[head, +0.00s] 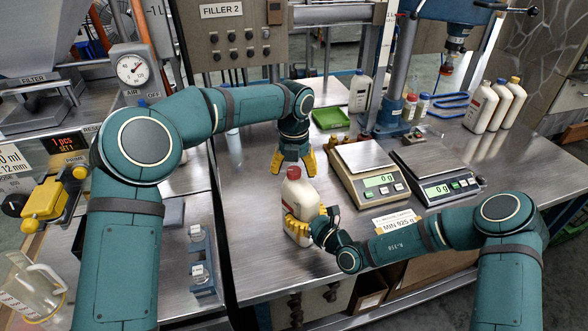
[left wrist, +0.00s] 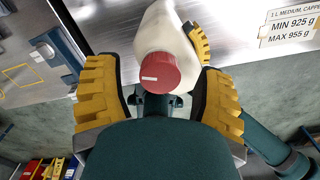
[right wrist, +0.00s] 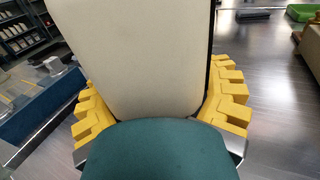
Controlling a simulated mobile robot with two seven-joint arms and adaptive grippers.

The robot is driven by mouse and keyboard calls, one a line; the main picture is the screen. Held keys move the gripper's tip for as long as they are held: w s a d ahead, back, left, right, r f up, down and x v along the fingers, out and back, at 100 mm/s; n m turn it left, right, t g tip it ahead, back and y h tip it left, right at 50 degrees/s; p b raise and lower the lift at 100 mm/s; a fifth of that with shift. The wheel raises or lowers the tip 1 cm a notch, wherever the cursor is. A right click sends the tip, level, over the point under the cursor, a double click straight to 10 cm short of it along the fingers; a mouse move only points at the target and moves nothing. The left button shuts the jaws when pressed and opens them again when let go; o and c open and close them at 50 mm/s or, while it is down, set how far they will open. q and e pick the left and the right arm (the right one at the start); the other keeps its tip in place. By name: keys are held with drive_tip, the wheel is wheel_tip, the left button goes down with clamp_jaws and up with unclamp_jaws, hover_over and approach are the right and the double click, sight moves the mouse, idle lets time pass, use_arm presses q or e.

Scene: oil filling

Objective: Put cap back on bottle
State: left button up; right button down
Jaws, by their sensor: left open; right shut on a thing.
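A white bottle (head: 298,193) stands at the front of the steel table, with a red cap (head: 294,173) on its top. My right gripper (head: 303,222) is shut around the bottle's body. In the right wrist view the bottle (right wrist: 148,60) fills the space between the yellow fingers. My left gripper (head: 293,165) points down over the bottle top and is open. In the left wrist view the red cap (left wrist: 168,72) lies between the spread fingers, with a gap on each side. I cannot tell how tightly the cap sits.
Two scales (head: 362,158) (head: 437,172) stand right of the bottle. A weight label (head: 397,222) lies in front of them. A green tray (head: 332,117) and a white bottle with a blue cap (head: 360,91) are behind. Several capped bottles (head: 481,107) stand at the back right.

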use_arm(q)
wheel_tip(320, 180, up, 12)
idle(0.4)
use_arm(e)
unclamp_jaws()
drive_tip(key=v, duration=1.2)
use_arm(q)
drive_tip(key=shift+f, duration=0.1)
